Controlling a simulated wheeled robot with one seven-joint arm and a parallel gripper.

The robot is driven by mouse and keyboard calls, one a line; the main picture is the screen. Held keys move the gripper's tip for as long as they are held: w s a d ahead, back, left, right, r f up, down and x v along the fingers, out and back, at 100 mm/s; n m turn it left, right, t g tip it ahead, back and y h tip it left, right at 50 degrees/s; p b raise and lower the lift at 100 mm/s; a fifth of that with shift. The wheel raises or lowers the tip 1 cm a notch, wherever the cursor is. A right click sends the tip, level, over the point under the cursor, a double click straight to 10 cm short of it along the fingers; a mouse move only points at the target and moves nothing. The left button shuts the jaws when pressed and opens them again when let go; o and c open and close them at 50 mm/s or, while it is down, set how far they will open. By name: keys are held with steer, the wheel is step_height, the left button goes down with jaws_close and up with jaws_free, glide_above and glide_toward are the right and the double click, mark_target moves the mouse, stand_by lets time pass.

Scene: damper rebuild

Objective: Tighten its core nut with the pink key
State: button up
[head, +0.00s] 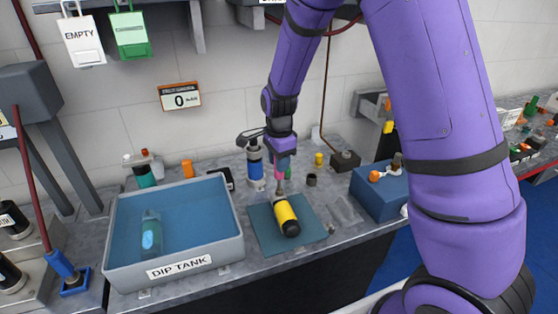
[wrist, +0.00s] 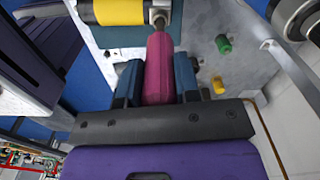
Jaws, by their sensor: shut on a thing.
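The pink key (head: 280,169) points down from my gripper (head: 281,153). In the wrist view the key (wrist: 159,75) sits between the two blue fingers of my gripper (wrist: 157,84), which are shut on it. A yellow damper with black end bands (head: 286,214) lies on a teal mat (head: 313,235). It also shows at the top of the wrist view (wrist: 118,12). The key's lower end is at the damper's grey metal end (wrist: 158,16). I cannot tell whether the key is seated on the core nut, which is too small to make out.
The dip tank (head: 232,248) stands left of the mat with a teal object (head: 151,235) in it. A blue-and-white canister (head: 255,167) stands close behind my gripper. A blue box (head: 374,199) stands at right. Small yellow (head: 319,158) and dark (head: 311,180) pieces lie behind the mat.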

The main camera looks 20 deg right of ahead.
steer(key=shift+m, duration=0.5)
steer(key=shift+r, duration=0.8)
steer(key=shift+r, duration=0.35)
